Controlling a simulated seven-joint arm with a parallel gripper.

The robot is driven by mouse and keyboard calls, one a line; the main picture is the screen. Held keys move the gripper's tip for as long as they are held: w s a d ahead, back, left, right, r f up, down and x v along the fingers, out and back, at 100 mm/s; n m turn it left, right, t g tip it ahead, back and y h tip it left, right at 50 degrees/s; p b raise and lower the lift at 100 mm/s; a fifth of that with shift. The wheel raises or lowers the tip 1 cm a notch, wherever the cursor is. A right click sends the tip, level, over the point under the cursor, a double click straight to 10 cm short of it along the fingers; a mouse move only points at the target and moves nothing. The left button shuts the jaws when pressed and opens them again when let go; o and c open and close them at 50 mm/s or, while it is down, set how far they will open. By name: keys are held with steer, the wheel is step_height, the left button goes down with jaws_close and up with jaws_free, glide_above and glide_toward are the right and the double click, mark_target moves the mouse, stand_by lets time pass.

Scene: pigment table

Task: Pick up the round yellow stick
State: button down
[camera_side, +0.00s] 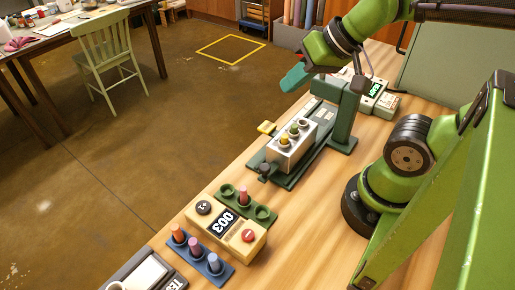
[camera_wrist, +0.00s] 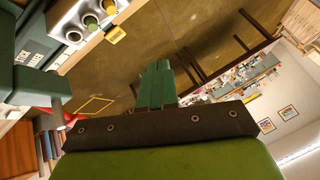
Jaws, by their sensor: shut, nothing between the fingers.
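The round yellow stick (camera_side: 285,141) stands upright in the nearest hole of a silver block (camera_side: 283,158) in the side view. A yellow top (camera_wrist: 109,6) shows at the upper edge of the wrist view. An olive-green stick (camera_side: 294,132) stands in the middle hole. The far hole (camera_side: 303,124) looks dark, and I cannot tell what is in it. My gripper (camera_side: 284,87) is above the block, apart from it, with its teal fingers pointing down and left. In the wrist view its fingers (camera_wrist: 158,66) are together and hold nothing.
A green post (camera_side: 343,115) stands close behind the block. A yellow tag (camera_side: 266,127) sticks out beside it. Nearer are a yellow box (camera_side: 243,240) marked 003, a green rack (camera_side: 263,213) with a red stick, and a blue rack (camera_side: 222,275) with several sticks.

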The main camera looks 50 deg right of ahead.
steer(key=c, duration=1.8)
jaws_free()
steer(key=o, duration=0.8)
steer(key=shift+f, duration=0.1)
